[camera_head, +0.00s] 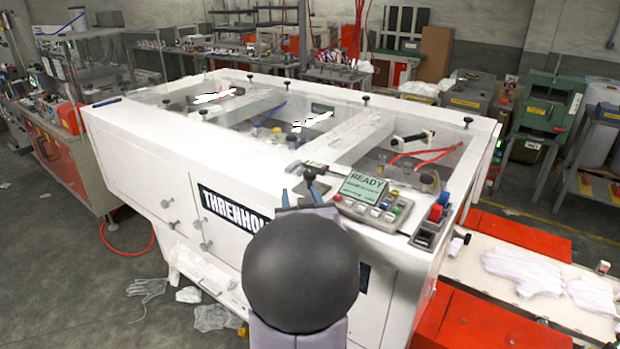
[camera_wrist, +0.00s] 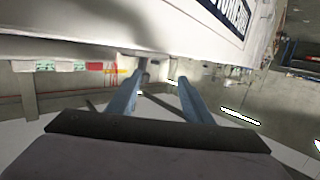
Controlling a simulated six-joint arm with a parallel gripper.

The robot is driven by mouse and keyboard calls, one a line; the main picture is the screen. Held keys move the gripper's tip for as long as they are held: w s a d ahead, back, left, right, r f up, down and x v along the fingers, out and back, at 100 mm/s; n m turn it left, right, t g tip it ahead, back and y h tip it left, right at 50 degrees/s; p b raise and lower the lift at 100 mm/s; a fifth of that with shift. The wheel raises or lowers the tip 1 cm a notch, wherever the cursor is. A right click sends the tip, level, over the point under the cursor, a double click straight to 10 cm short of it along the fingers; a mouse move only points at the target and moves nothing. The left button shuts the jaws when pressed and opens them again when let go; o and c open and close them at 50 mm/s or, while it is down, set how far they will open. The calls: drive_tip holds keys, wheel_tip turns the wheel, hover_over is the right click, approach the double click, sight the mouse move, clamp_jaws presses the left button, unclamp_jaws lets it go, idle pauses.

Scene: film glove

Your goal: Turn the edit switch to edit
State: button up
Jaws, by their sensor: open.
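The control panel (camera_head: 372,210) sits on the front right corner of the white machine, with a green screen (camera_head: 364,188) reading READY and several coloured buttons. No edit label is legible, so I cannot tell which control is the edit switch. A small dark knob-like part (camera_head: 312,172) shows at the panel's left, close to my fingertips. My gripper (camera_head: 300,196) is in front of the machine's edge, left of the panel. In the wrist view its two blue fingers (camera_wrist: 154,82) are apart, and a small dark part lies between or beyond their tips. Contact cannot be told.
The white machine (camera_head: 150,145) with a clear cover fills the middle. A small box with red and blue switches (camera_head: 432,222) stands right of the panel. A conveyor with white gloves (camera_head: 520,272) lies at the right. Gloves (camera_head: 148,288) lie on the floor.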

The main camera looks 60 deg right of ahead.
sight(311, 176)
drive_tip(key=s+d, duration=0.1)
drive_tip(key=d+t+h+b, duration=0.1)
drive_tip(key=shift+s+d+r, duration=0.3)
drive_tip(key=shift+s+r, duration=0.1)
drive_tip(key=shift+s+d+r+t, duration=0.2)
drive_tip(key=shift+d+r+t, duration=0.1)
drive_tip(key=shift+r, duration=0.15)
drive_tip(key=shift+p+x, duration=1.2)
drive_tip(key=shift+x, duration=1.4)
drive_tip(key=shift+p+x, duration=0.4)
drive_tip(key=shift+x, duration=0.6)
drive_tip(key=c, duration=1.1)
